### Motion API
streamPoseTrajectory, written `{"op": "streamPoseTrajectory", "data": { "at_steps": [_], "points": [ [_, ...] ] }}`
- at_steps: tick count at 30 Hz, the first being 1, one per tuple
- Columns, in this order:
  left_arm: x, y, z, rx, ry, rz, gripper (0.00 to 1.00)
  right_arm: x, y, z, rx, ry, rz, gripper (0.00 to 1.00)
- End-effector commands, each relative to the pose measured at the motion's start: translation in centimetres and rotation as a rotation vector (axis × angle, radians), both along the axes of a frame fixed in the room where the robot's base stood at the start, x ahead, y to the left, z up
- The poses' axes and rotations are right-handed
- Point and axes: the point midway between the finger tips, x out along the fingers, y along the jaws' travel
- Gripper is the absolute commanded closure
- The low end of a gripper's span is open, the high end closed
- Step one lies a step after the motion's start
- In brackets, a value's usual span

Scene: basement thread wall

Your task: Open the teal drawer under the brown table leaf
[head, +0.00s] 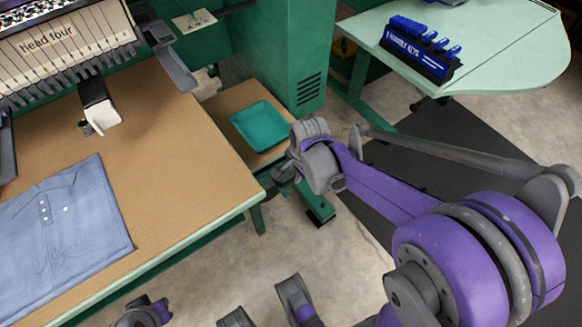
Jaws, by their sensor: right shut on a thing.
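A small brown table leaf (225,102) stands low beside the large work table, with a teal tray (258,126) lying on top of it. My right gripper (283,178) is at the front right edge of this leaf, pointing down and in toward it. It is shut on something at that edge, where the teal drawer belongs. The drawer's front and handle are hidden behind the gripper and the leaf, so I cannot see how far out the drawer is. My left gripper is not recognisable in view; only purple and grey arm parts show at the bottom edge.
The large brown table (160,150) holds a folded blue shirt (62,232), under an embroidery machine (65,45). A green cabinet (300,60) stands behind the leaf. Open floor (240,270) lies in front.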

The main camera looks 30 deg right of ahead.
Motion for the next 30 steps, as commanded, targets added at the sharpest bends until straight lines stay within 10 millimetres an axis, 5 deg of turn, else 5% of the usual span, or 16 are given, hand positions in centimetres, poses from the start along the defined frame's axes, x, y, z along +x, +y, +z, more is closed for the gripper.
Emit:
{"op": "streamPoseTrajectory", "data": {
  "at_steps": [6,10,23,24,30],
  "points": [
    [-0.1,0.0,1.8,0.0,-0.006,0.0,1.0,-6.7,-0.6,0.3,-0.002,0.0,-0.004,1.0],
    [-0.2,0.0,2.4,0.0,-0.008,0.0,1.0,-9.4,-0.8,0.2,-0.001,0.0,-0.004,1.0],
    [-0.2,0.0,2.6,0.0,-0.009,0.0,1.0,-10.8,-0.9,0.0,-0.001,0.0,-0.001,1.0],
    [-0.2,0.0,2.6,0.0,-0.009,0.0,1.0,-10.8,-0.9,0.0,-0.001,0.0,-0.001,0.84],
    [-0.2,0.0,2.6,0.0,-0.009,0.0,1.0,-10.8,-0.8,0.0,-0.001,0.0,-0.001,0.55]
  ]
}}
